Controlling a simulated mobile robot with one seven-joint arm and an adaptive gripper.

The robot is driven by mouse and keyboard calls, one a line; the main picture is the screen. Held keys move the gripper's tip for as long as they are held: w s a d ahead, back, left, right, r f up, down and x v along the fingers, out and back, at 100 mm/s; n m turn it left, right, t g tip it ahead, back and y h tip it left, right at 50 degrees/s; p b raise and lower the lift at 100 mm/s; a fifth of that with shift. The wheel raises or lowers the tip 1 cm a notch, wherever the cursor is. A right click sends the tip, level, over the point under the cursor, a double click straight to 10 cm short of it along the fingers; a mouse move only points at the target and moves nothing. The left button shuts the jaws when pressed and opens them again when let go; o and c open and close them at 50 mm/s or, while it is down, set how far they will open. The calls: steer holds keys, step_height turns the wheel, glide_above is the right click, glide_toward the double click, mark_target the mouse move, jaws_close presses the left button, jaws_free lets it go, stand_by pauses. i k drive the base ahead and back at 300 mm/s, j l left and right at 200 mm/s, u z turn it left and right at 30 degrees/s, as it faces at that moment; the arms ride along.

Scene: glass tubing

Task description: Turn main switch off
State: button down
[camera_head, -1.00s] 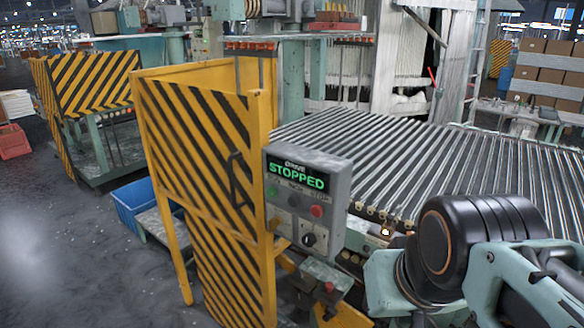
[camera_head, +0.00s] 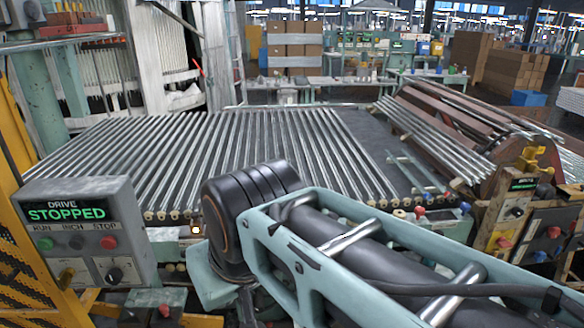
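The grey drive control box (camera_head: 88,232) is at the left, its display (camera_head: 66,211) reading DRIVE STOPPED. A second panel (camera_head: 508,215) at the right has a green-lit display, a dark rotary switch (camera_head: 515,211) and a red button (camera_head: 503,242). No readable label shows which is the main switch. My arm spans the lower middle; my gripper is out of view.
A roller bed with glass tubes (camera_head: 220,150) fills the middle behind my arm. A rack of tubes (camera_head: 440,130) stands at the right. A yellow guard (camera_head: 20,220) is at the left edge. Cardboard boxes (camera_head: 295,45) stand far back.

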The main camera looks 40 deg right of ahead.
mark_target(501, 242)
steer(key=z, duration=2.65)
